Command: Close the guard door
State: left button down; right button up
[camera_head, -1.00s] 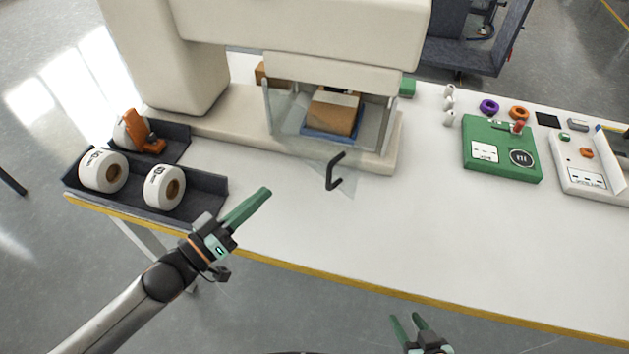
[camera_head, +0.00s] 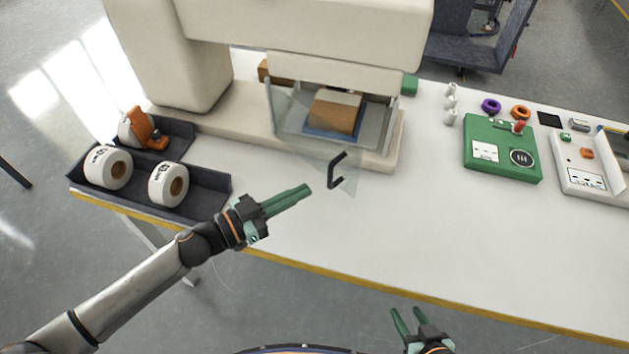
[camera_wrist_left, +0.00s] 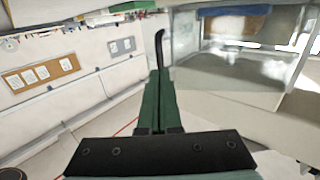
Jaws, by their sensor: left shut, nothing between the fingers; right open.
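The guard door (camera_head: 312,166) is a clear panel with a black handle (camera_head: 337,171). It stands swung out from the front of the beige machine (camera_head: 200,120), so the opening is uncovered. A brown box (camera_head: 335,111) on a blue plate sits inside. My left gripper (camera_head: 308,189) is shut and empty over the table, left of the handle and apart from it in the head view. In the left wrist view, the handle (camera_wrist_left: 160,47) shows just past the tips of the green fingers (camera_wrist_left: 160,75). My right gripper (camera_head: 408,312) is open and empty at the table's front edge.
A dark tray (camera_head: 135,203) with white tape rolls and an orange dispenser (camera_head: 143,128) stands at the left. A green control box (camera_head: 480,172) and a white box (camera_head: 583,178) stand at the right. The front middle of the table is clear.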

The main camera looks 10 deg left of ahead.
pick_arm(q)
jog(key=shift+x, duration=2.15)
pick_arm(e)
jog(key=shift+r, duration=0.2)
